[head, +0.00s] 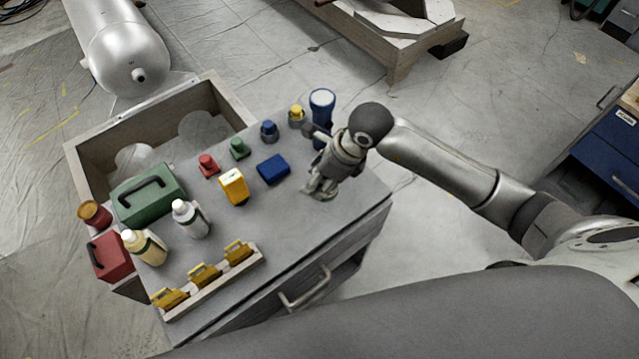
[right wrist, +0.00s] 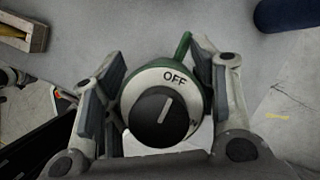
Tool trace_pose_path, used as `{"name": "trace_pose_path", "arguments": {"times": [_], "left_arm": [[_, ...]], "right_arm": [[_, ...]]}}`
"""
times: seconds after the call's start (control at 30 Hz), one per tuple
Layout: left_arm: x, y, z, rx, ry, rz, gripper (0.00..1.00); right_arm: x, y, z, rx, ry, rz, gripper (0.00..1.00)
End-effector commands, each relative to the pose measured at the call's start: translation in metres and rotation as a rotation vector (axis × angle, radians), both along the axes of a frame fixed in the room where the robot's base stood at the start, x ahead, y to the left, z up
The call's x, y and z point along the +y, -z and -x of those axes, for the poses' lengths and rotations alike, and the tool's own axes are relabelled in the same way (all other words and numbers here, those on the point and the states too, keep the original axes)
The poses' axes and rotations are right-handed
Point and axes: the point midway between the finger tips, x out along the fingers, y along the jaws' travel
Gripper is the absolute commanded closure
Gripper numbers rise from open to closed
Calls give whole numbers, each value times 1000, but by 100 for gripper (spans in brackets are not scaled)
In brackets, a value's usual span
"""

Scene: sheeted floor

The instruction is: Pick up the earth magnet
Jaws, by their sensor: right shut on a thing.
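The earth magnet (right wrist: 187,75) shows in the right wrist view as a round green body with a white dial marked OFF and a black knob. My right gripper (right wrist: 160,100) is shut on it, with one finger on each side. In the head view my right gripper (head: 318,188) is low over the right end of the grey cabinet top, and its fingers and wrist hide most of the magnet. I cannot tell whether the magnet touches the top. My left gripper is in neither view.
Left of the gripper are a blue box (head: 273,169), a yellow meter (head: 233,187) and several coloured knobs. A blue flashlight (head: 322,104) stands close behind it. A wooden rack (head: 215,287) holds yellow pieces. The cabinet top (head: 285,222) is clear in front of the gripper.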

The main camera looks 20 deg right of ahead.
Motion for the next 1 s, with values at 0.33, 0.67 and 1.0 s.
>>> {"name": "trace_pose_path", "arguments": {"times": [0.33,0.67,1.0], "left_arm": [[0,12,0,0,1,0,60],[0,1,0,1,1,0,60],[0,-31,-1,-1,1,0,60]], "right_arm": [[-12,-57,62,3,-4,5,80],[-22,-92,120,13,2,4,80],[-24,-94,133,9,1,2,80]]}}
